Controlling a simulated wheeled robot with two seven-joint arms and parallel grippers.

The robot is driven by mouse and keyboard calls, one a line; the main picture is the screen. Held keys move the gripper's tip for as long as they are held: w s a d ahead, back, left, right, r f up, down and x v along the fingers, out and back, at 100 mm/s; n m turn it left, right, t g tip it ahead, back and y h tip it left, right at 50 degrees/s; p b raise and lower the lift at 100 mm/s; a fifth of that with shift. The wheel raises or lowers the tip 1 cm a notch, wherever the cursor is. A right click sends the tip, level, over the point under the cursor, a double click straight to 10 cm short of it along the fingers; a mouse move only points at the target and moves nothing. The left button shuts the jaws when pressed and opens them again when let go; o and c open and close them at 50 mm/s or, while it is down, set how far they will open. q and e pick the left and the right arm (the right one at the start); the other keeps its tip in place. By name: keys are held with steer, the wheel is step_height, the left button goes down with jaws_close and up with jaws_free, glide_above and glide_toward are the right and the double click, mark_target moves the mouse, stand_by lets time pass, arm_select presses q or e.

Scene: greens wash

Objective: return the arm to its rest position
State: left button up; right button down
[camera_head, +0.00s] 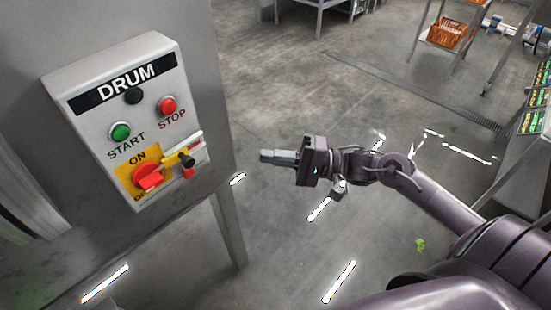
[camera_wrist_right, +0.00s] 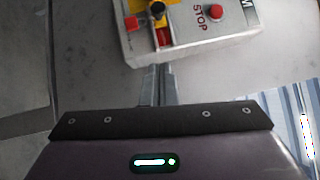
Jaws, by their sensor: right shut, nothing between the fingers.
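My right gripper (camera_head: 264,156) is shut and empty in the head view. Its arm reaches in from the lower right, and the fingers point left toward the grey drum control box (camera_head: 107,133). A clear gap lies between the fingertips and the box. In the right wrist view, the shut fingers (camera_wrist_right: 158,82) show below the box (camera_wrist_right: 190,42). The box carries a green START button (camera_head: 120,131), a red STOP button (camera_head: 168,105) and a red rotary switch (camera_head: 148,177) on a yellow plate. My left gripper is not in view.
The box sits on a grey metal housing (camera_head: 215,110) with a leg (camera_head: 229,230) below it. An orange crate (camera_head: 450,32) stands on a rack at the back right. A bench (camera_head: 520,160) stands at the right edge. Open concrete floor surrounds my right arm.

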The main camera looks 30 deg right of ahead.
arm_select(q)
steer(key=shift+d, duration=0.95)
